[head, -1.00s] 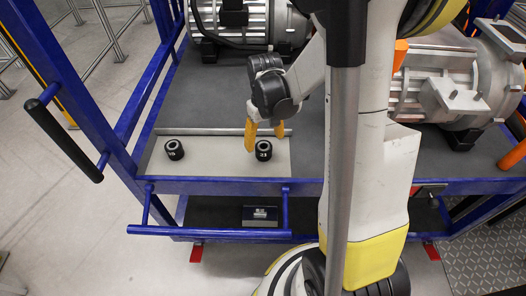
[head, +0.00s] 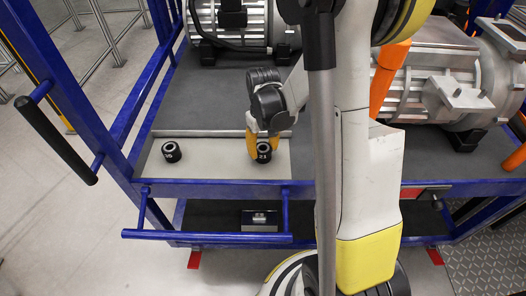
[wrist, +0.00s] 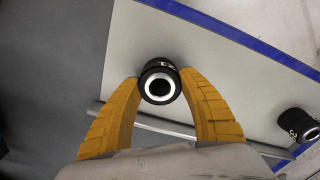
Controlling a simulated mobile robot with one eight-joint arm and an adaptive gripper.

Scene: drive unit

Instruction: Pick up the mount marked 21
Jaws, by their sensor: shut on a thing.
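The mount marked 21 (head: 264,152) is a small black cylinder with a pale ring on top. It stands in the light grey tray (head: 212,160) at the front of the blue cart. My gripper (head: 258,148) is down at it, with its yellow fingers on either side. In the wrist view the mount (wrist: 160,82) sits between the two fingertips (wrist: 158,84), which touch its sides. Its marking is partly cut off there. I cannot tell any gap between the mount and the tray.
A second black mount (head: 171,152) stands to the left in the same tray; it also shows in the wrist view (wrist: 297,125). A blue rail (head: 208,236) runs along the front. Large grey motors (head: 240,25) stand behind and to the right (head: 440,85).

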